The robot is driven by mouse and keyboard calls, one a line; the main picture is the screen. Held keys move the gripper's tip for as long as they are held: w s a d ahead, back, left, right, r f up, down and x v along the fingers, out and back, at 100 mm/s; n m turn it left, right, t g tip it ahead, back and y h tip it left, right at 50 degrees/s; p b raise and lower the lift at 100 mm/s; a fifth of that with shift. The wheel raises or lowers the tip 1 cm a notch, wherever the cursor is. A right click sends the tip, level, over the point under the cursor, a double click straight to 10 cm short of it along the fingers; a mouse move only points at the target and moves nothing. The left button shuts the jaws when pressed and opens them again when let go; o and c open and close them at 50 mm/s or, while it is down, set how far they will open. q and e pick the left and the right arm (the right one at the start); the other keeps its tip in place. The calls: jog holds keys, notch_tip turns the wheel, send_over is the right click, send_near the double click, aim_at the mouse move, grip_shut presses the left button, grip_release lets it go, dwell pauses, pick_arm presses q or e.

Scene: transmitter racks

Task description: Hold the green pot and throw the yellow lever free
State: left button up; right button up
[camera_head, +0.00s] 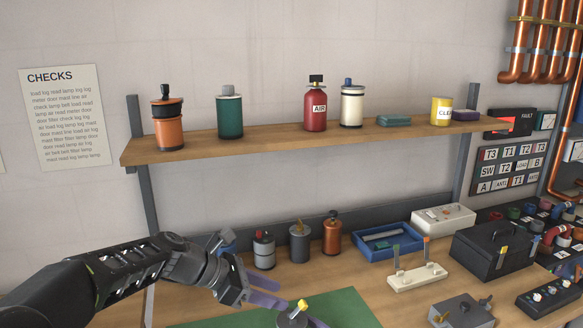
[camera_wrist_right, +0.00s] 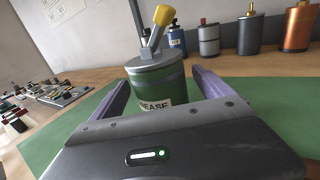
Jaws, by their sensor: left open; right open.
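The green pot (camera_wrist_right: 158,85) stands upright on the green mat, with a partly hidden label ending in "EASE". Its yellow-tipped lever (camera_wrist_right: 160,22) stands up from the lid, tilted slightly right. In the head view only the pot's top (camera_head: 291,319) shows at the bottom edge, with the lever's yellow tip (camera_head: 302,304) above it. My right gripper (camera_wrist_right: 160,82) is open, its purple fingers on either side of the pot; I cannot tell whether they touch it.
Grey (camera_head: 264,251), dark grey (camera_head: 299,244) and orange (camera_head: 332,233) canisters stand behind the mat (camera_head: 345,308). A blue tray (camera_head: 368,253), a white lever stand (camera_head: 415,278) and a black box (camera_head: 490,257) lie to the right. A shelf (camera_head: 280,142) with several containers hangs above.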

jog(key=v, duration=1.1)
jog(key=shift+s+d, duration=0.25)
